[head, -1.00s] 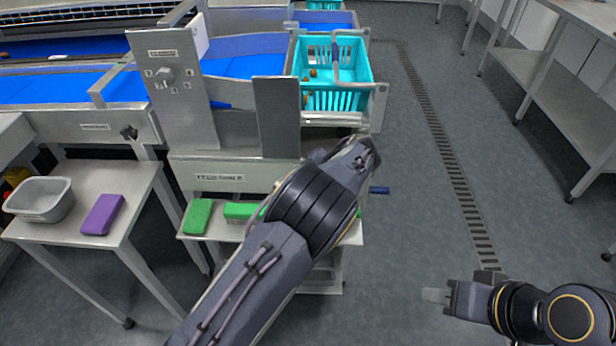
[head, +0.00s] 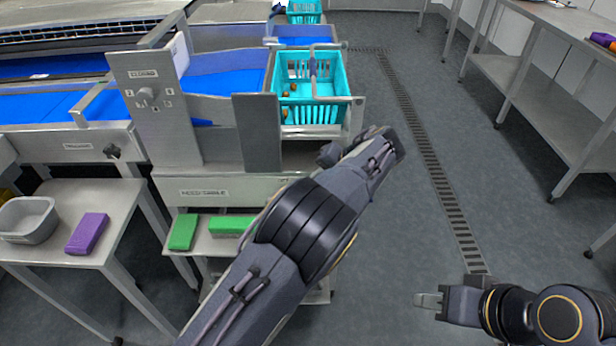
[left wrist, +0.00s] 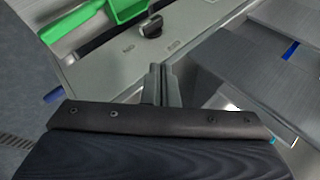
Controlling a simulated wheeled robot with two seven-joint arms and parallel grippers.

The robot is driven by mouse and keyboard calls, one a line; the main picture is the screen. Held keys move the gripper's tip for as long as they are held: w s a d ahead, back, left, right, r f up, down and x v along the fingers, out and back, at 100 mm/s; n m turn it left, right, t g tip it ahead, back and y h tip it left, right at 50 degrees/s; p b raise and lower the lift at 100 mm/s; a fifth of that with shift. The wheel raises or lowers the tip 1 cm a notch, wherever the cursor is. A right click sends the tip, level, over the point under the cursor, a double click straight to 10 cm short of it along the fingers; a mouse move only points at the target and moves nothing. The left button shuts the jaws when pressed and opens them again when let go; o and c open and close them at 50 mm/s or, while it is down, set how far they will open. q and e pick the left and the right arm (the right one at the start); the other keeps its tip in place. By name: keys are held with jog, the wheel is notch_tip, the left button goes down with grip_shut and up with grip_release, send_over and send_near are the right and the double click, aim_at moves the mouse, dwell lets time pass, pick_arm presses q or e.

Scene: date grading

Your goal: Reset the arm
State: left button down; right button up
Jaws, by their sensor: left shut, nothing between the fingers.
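My left arm reaches up from the bottom of the head view, its wrist end (head: 385,150) in front of the metal grading station, right of the drawer front. Its fingertips are hidden there. In the left wrist view, the left gripper (left wrist: 161,80) has its two fingers together with nothing between them, above a metal panel with a dark knob (left wrist: 151,27). My right gripper (head: 429,300) is at the lower right of the head view, over bare floor and apart from everything. It looks empty, but I cannot tell whether its fingers are apart.
A turquoise crate (head: 340,112) holding a few dates stands behind the left wrist. Green blocks (head: 183,232) lie on the low shelf. A side table (head: 125,205) carries a grey tub (head: 40,236) and a purple block (head: 88,233). The floor right of the station is clear.

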pick_arm(q)
jog(key=shift+s+d+r, duration=0.1)
dwell(0.4)
